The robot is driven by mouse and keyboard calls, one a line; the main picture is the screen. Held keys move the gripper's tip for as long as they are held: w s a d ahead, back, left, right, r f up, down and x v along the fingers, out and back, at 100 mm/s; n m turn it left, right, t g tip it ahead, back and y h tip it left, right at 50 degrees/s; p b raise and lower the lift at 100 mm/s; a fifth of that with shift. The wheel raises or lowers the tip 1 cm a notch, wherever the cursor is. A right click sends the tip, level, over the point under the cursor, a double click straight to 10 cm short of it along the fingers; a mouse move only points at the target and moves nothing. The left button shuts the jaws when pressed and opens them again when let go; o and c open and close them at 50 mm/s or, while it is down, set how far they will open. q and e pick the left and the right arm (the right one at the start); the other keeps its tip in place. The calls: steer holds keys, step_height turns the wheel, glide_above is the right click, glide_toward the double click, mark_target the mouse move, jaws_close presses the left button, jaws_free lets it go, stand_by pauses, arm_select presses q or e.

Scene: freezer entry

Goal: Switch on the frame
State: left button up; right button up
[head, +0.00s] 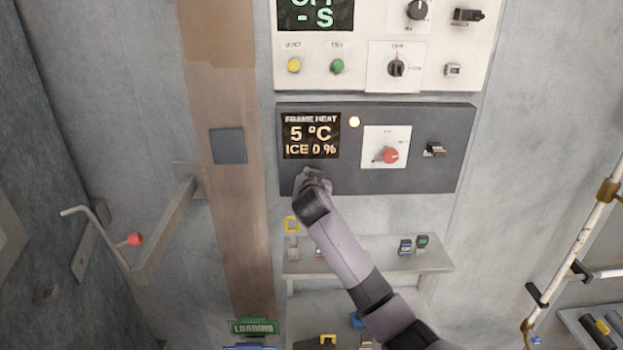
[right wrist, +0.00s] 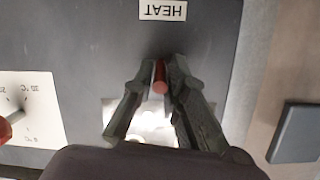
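The dark grey frame heat panel (head: 370,185) is on the wall, with a lit display (head: 311,136) reading "FRAME HEAT 5 °C ICE 0 %". A pale lamp (head: 354,122) beside the display looks lit. My right gripper (head: 313,178) is at the panel's lower left, below the display. In the right wrist view its two fingers (right wrist: 160,72) close in on both sides of a red-tipped lever (right wrist: 160,85), near an upside-down "HEAT" label (right wrist: 163,10). The lever stands on a bright plate (right wrist: 150,124), partly hidden by the fingers. In the head view the gripper hides it. My left gripper is not in view.
The panel also bears a red knob (head: 389,155) and a black switch (head: 434,150). A white panel (head: 330,79) with buttons and dials is above. A shelf (head: 365,267) with small padlock-like items is below. A bracket with a red-ended lever (head: 134,240) projects at left.

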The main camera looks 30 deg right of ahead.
steer(key=o, duration=0.4)
steer(key=shift+c, duration=0.2)
steer(key=shift+s+a, duration=0.1)
steer(key=v, duration=1.1)
steer(key=shift+s+a, duration=0.25)
steer(key=shift+s, duration=0.05)
